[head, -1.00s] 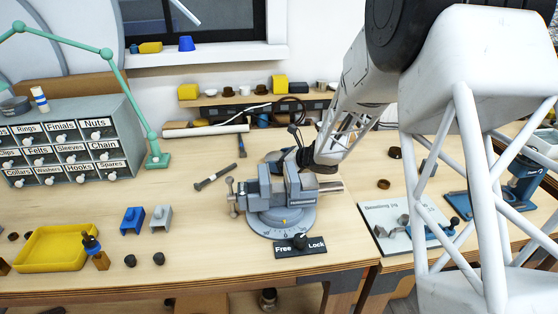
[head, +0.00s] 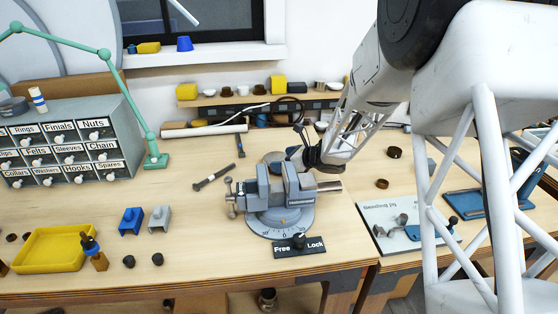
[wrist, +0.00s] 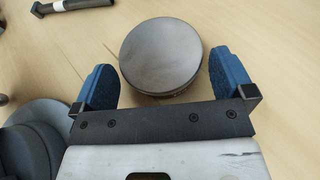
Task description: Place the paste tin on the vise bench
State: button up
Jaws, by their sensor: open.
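A round, dark grey tin (wrist: 161,56), which looks like the paste tin, lies flat on the wooden bench top (wrist: 235,22) in the wrist view. In the head view the tin (head: 273,157) shows just behind the vise (head: 280,193). My gripper (wrist: 158,78) is open, with its blue fingers on either side of the tin's near edge. Gaps show between the fingers and the tin. In the head view my gripper (head: 296,154) is to the right of the tin, behind the vise, and partly hidden.
The vise stands close to my gripper, with a Free/Lock plate (head: 299,246) in front. A dark tool (head: 213,177) lies left of it. A yellow tray (head: 62,267) and labelled drawers (head: 68,150) are farther left. A bending jig plate (head: 378,234) is to the right.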

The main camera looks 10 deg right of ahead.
jog(key=v, duration=0.9)
jog(key=shift+d, duration=0.1)
dwell(0.3)
jog(key=shift+r+m, duration=0.4)
jog(key=s+d+r+m+t+h, duration=0.1)
jog(key=s+d+r+m+h, duration=0.1)
jog(key=s+r+m+h, duration=0.75)
jog(key=s+d+r+m+t+h, duration=0.2)
jog(key=r+m, duration=0.2)
jog(key=m, duration=1.1)
jog(key=s+a+m+g, duration=0.2)
jog(key=s+m+g, duration=0.1)
jog(key=s+m, duration=0.4)
jog(key=s+a+f+m+g, duration=0.1)
jog(key=s+a+m+g, duration=0.1)
jog(key=s+m, duration=0.5)
jog(key=s+a+m+g+y, duration=0.1)
jog(key=s+m, duration=0.6)
jog(key=s, duration=0.9)
jog(key=a+g, duration=0.1)
jog(key=g, duration=0.1)
jog(key=shift+s+a+f+g, duration=0.2)
jog(key=shift+s+f+g, duration=0.05)
jog(key=shift+s+g, duration=0.15)
